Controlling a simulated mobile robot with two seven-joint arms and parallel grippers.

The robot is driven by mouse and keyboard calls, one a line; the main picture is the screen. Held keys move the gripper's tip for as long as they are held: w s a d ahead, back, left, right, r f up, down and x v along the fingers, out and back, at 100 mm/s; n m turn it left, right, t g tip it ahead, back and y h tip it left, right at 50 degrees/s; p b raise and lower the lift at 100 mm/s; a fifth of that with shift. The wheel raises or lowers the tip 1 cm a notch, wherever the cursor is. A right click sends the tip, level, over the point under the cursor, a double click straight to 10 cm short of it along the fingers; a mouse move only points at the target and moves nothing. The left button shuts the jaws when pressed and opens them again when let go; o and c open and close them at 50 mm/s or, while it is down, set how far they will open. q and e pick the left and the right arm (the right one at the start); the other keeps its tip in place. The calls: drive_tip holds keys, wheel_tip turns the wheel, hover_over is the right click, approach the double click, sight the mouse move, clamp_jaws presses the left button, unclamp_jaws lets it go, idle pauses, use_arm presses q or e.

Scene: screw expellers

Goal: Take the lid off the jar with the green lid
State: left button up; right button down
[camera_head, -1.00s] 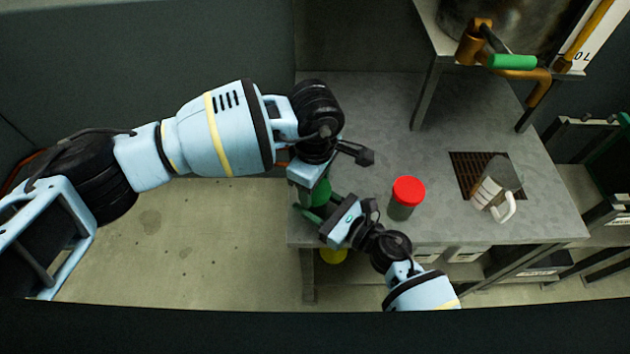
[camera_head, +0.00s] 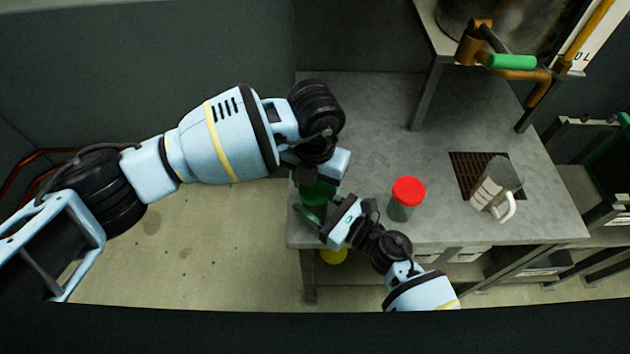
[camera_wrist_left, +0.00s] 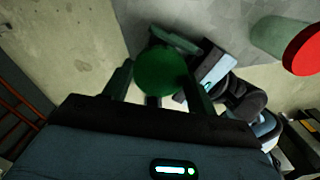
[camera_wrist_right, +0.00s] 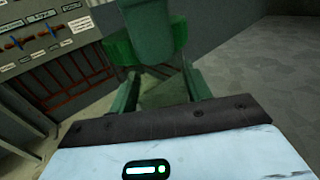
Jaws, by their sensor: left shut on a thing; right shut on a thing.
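My right gripper (camera_head: 318,216) is shut on the jar's body from the side. In the right wrist view the greenish jar body (camera_wrist_right: 150,38) is between its fingers. Whether the lid is still seated on the jar is hidden.
A jar with a red lid (camera_head: 408,192) stands just right of my right gripper. A clear jug with a white handle (camera_head: 496,190) stands on a dark grate (camera_head: 467,172). A machine with a green-handled tap (camera_head: 512,62) is at the back right.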

sight(315, 188)
use_arm(q)
drive_tip(key=n, duration=0.6)
drive_tip(key=shift+n, duration=0.3)
drive_tip(key=n, duration=0.7)
drive_tip(key=shift+r, duration=0.3)
drive_tip(key=shift+r, duration=0.75)
drive_tip(key=shift+r, duration=0.1)
drive_tip(key=shift+r, duration=2)
use_arm(e)
drive_tip(key=c, duration=0.6)
unclamp_jaws()
drive_tip(key=shift+s+d, duration=0.1)
